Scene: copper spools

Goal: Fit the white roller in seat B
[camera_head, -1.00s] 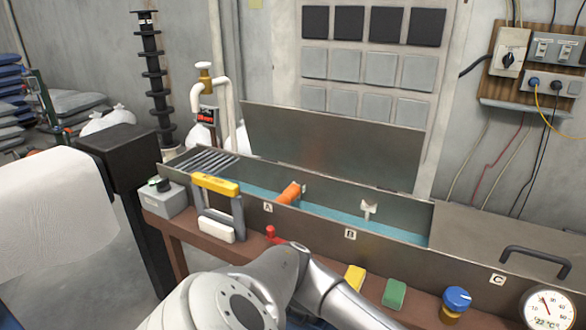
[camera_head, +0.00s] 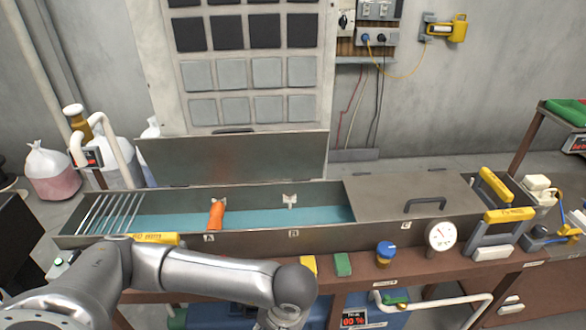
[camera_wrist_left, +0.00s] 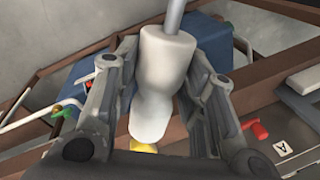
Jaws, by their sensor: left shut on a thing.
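The white roller (camera_wrist_left: 163,70) stands out between the fingers of my left gripper (camera_wrist_left: 158,52) in the left wrist view, with a grey shaft at its upper end. The gripper is shut on it. In the head view the left arm crosses the front of the trough, and its gripper and the roller are out of sight below the picture. Seat B is a small pale bracket (camera_head: 290,200) in the open trough, behind the B label (camera_head: 294,233). It is empty. An orange roller (camera_head: 216,214) sits at seat A. My right gripper is not in view.
A raised metal lid (camera_head: 235,158) stands behind the trough. A closed cover (camera_head: 405,200) with a dark handle lies to the right of seat B. A yellow block, a green block (camera_head: 342,264), a blue knob (camera_head: 386,252) and a gauge (camera_head: 441,236) line the front ledge.

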